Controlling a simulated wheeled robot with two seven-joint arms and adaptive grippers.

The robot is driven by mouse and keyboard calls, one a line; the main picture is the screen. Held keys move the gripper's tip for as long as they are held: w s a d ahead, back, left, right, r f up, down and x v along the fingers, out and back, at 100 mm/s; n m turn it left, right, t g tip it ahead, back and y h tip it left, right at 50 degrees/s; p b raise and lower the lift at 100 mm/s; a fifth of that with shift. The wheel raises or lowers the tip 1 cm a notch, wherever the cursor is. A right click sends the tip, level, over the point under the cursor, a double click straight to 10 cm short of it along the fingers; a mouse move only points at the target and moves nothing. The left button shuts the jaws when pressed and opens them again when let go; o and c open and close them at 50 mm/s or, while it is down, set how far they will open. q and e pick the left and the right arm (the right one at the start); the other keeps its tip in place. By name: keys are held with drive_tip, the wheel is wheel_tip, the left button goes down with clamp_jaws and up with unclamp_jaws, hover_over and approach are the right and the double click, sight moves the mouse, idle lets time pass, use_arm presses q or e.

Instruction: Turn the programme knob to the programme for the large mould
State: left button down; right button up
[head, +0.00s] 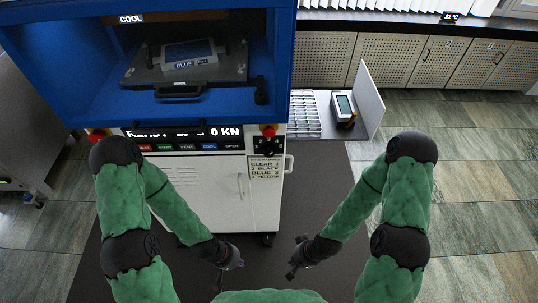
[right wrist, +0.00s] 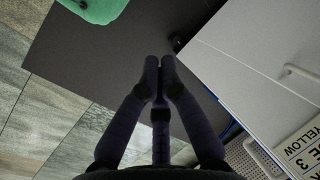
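The programme knob panel (head: 269,146) is a small dark square with white digits on the front of the press, right of the button row; I cannot make out where the knob points. Below it, a label (head: 266,170) lists CLEAR, BLACK, BLUE and YELLOW with numbers. A mould (head: 189,55) marked BLUE lies inside the blue press chamber. My right gripper (head: 292,272) is low in front of the press, away from the knob; its fingertips (right wrist: 159,62) are together with nothing between them. My left gripper (head: 238,265) is also low, away from the panel; its fingers are too small to read.
A red button (head: 268,130) sits just above the knob panel, another (head: 97,134) at the left. The display (head: 185,133) reads READY, partly hidden by a handle. The dark floor mat (head: 320,190) is clear.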

drive_tip(key=o, duration=0.9)
drive_tip(key=w+t, duration=0.1)
drive_tip(key=w, duration=0.2)
drive_tip(key=shift+a+h+b, duration=0.15)
drive_tip(key=shift+h+b, duration=0.15)
drive_tip(key=shift+b, duration=0.1)
drive_tip(key=n+t+h+b, duration=0.4)
drive_tip(key=t+b, duration=0.5)
drive_tip(key=t, duration=0.8)
approach(269, 154)
drive_tip(key=shift+m+h, duration=0.3)
drive_tip(key=shift+m, duration=0.4)
drive_tip(key=w+b, duration=0.2)
drive_tip(key=w, duration=0.7)
drive_tip(key=shift+w+r, duration=0.2)
drive_tip(key=shift+w, duration=0.15)
drive_tip(key=c, duration=1.1)
